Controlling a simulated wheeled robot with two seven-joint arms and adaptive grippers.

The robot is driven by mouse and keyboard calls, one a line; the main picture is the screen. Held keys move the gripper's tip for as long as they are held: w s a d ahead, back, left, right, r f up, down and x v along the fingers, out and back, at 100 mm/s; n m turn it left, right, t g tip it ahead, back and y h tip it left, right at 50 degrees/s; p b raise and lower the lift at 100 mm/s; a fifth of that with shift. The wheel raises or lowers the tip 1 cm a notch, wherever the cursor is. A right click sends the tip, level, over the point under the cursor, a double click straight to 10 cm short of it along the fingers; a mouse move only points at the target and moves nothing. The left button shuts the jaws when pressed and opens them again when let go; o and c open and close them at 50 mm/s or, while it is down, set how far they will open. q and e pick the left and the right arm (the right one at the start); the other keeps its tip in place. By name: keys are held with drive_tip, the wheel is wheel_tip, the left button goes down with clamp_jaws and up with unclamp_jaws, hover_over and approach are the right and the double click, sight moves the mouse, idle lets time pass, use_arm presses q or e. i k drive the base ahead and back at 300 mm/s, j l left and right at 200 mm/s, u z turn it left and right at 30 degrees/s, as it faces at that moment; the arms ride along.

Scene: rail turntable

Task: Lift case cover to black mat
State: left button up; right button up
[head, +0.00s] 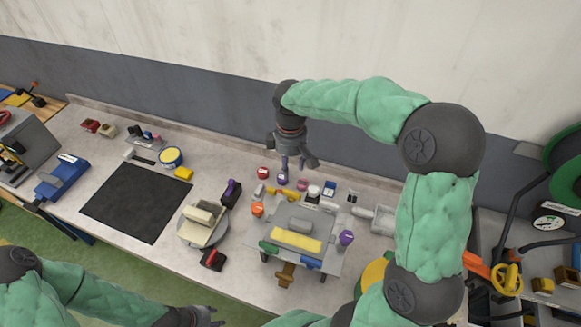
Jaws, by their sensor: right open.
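The black mat (135,203) lies flat and bare on the left half of the bench. A grey housing (285,218) with a raised block and a yellow strip (297,241) sits on a light fixture plate right of centre. It may be the case cover; I cannot tell for certain. My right gripper (297,172) is open and points down, behind the housing, near several small jars; nothing shows in it. My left gripper (212,318) is low at the front edge of the picture, far from the housing. Its fingers are too cut off to read.
A round turntable (217,236) with a cream block stands between mat and fixture. Coloured clamps and knobs ring the fixture, including a purple knob (346,238). A yellow-blue tape roll (171,157) sits behind the mat. A grey tray (377,219) is at right.

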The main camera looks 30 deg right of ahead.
sight(306, 231)
drive_tip(key=k+j, duration=0.8)
drive_tip(key=k, duration=0.05)
